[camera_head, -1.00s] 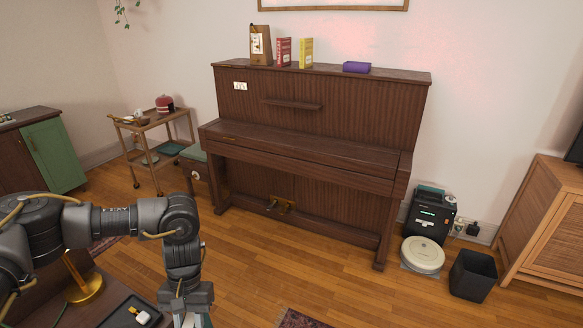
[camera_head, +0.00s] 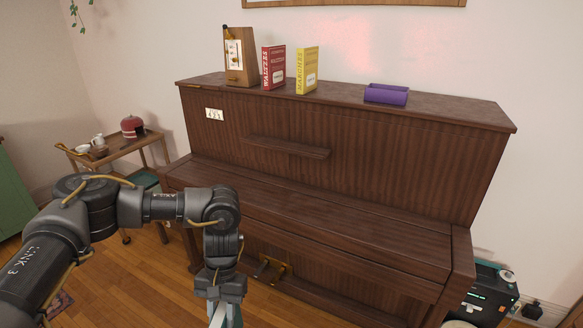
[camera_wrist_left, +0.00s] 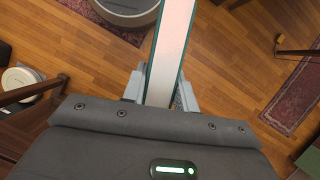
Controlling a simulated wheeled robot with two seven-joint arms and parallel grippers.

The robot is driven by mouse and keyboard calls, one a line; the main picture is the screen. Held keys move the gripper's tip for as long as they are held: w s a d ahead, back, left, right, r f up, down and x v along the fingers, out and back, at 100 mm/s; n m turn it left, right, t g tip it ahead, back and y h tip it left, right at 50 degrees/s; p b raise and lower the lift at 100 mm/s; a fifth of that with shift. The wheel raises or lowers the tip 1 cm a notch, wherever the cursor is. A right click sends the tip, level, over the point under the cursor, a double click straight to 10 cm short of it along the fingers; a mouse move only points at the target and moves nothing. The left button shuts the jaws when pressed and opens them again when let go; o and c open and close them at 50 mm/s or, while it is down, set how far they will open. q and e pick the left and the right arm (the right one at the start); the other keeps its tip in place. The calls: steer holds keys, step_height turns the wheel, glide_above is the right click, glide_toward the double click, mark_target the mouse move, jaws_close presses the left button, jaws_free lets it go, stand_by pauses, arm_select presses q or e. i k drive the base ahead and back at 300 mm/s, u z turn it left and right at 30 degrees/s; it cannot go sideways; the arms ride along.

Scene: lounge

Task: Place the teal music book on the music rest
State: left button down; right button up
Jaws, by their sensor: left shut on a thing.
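The teal music book (camera_wrist_left: 173,45) is in the jaws of my left gripper (camera_wrist_left: 160,92), its pale page edges between two teal covers in the left wrist view. In the head view my left gripper (camera_head: 225,312) hangs at the bottom, in front of the piano. Only a sliver of the book shows there and the rest is cut off by the frame edge. The music rest (camera_head: 285,147) is a narrow dark wood ledge on the piano's upright front panel. It is bare, and lies above and beyond my gripper. My right gripper is not in view.
The piano (camera_head: 400,160) has a metronome (camera_head: 240,57), red book (camera_head: 273,67), yellow book (camera_head: 306,70) and purple case (camera_head: 386,94) on top. A wooden trolley (camera_head: 125,146) stands at left. A black device (camera_head: 488,294) stands at lower right.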

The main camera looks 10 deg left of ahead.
mark_target(289, 147)
steer(key=u, duration=0.05)
steer(key=i, duration=1)
steer(key=u, duration=0.05)
